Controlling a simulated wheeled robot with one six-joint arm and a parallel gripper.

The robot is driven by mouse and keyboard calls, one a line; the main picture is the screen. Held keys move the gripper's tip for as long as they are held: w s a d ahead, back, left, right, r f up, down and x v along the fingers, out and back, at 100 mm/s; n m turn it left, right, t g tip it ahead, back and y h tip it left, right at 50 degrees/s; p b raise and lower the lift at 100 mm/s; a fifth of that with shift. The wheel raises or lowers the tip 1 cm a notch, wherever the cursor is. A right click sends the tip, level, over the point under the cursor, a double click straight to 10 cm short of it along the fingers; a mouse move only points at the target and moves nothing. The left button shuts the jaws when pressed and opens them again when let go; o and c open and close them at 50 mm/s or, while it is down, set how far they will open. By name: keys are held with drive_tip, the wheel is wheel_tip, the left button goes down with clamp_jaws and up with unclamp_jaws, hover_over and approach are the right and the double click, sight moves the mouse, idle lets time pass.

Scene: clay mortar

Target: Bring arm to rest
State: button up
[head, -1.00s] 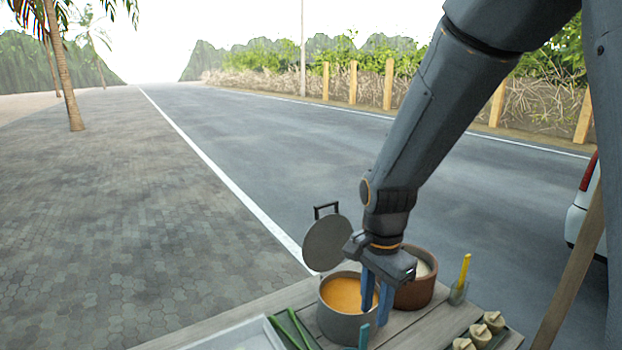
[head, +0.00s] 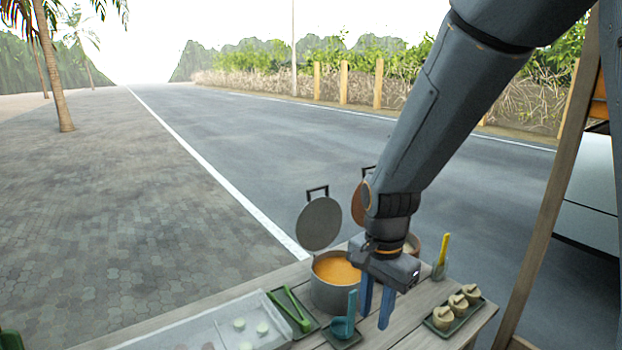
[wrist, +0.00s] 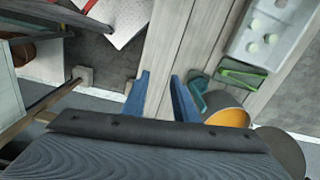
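My gripper (head: 376,306) has two blue fingers pointing down, spread apart with nothing between them. It hangs over the wooden table, just right of the grey pot (head: 328,296) of orange soup. In the wrist view my gripper (wrist: 160,100) is also open, with bare planks between the fingers. My arm reaches down from the upper right of the head view. A brown pot behind the gripper is mostly hidden by it; its raised lid (head: 358,205) shows.
A slanted wooden post (head: 545,215) stands at right. Open road lies beyond.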

drive_tip(key=s+d+f+n+t+b, duration=0.1)
drive_tip(key=s+d+f+n+b, duration=0.3)
drive_tip(key=d+f+n+b, duration=0.2)
wheel_tip(320, 180, down, 3)
drive_tip(key=n+b, duration=0.2)
drive_tip(key=n, duration=0.1)
drive_tip(key=shift+d+n+b, duration=0.3)
drive_tip(key=shift+b, duration=0.05)
drive_tip(key=shift+f, duration=0.1)
